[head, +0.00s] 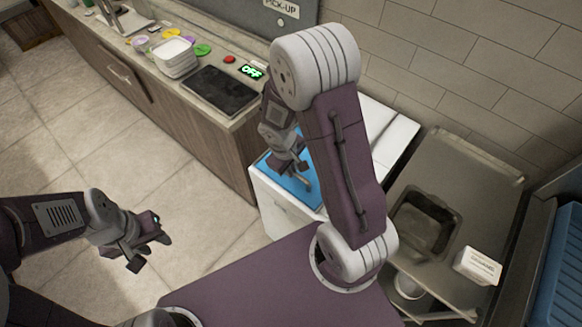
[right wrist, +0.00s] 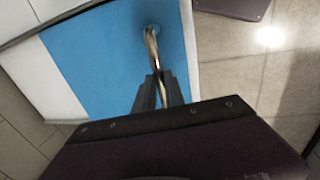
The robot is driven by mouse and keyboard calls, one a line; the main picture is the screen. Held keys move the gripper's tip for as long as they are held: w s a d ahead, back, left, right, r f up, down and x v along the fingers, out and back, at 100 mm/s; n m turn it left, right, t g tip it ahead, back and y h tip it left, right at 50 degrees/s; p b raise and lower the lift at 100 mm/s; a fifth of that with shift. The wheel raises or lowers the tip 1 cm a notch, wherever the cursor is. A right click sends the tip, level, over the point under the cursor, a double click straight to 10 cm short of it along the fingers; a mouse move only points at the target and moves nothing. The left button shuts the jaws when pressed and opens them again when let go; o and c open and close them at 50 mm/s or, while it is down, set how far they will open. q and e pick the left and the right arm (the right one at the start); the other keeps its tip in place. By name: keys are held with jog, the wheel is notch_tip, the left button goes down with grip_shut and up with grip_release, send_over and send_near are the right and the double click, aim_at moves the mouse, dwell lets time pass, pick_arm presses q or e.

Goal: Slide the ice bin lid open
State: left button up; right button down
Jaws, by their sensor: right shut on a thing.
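The ice bin (head: 270,203) is a white chest below the counter's end, with a blue lid (head: 307,199) on top. In the right wrist view the blue lid (right wrist: 92,62) fills the upper middle, with white surfaces to its left. A metal handle (right wrist: 152,48) stands on the lid. My right gripper (right wrist: 158,88) is shut on the handle; in the head view my right arm hides part of the bin and lid. My left gripper (head: 151,252) is open and empty over the floor at the left.
The left floor is clear.

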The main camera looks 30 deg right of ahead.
jog(key=w+d+p, duration=0.2)
jog(key=d+p, duration=0.1)
jog(key=d, duration=0.2)
jog(key=w+d+p, duration=0.2)
jog(key=d+p, duration=0.1)
jog(key=d, duration=0.2)
jog(key=w+d+r+p, duration=0.1)
jog(key=w+d+p, duration=0.1)
jog(key=d+p, duration=0.1)
jog(key=shift+d, duration=0.9)
jog(key=w+d+p, duration=0.1)
jog(key=d, duration=0.1)
jog(key=w+d+p, duration=0.1)
jog(key=d, duration=0.1)
jog(key=w+d+p, duration=0.1)
jog(key=d, duration=0.2)
jog(key=shift+f, duration=0.4)
jog(key=shift+w+d, duration=0.25)
jog(key=shift+d, duration=0.2)
jog(key=c, duration=1.4)
grip_release()
notch_tip(320, 180, up, 9)
jog(key=a+b, duration=0.1)
jog(key=b, duration=0.1)
jog(key=shift+s+a, duration=0.4)
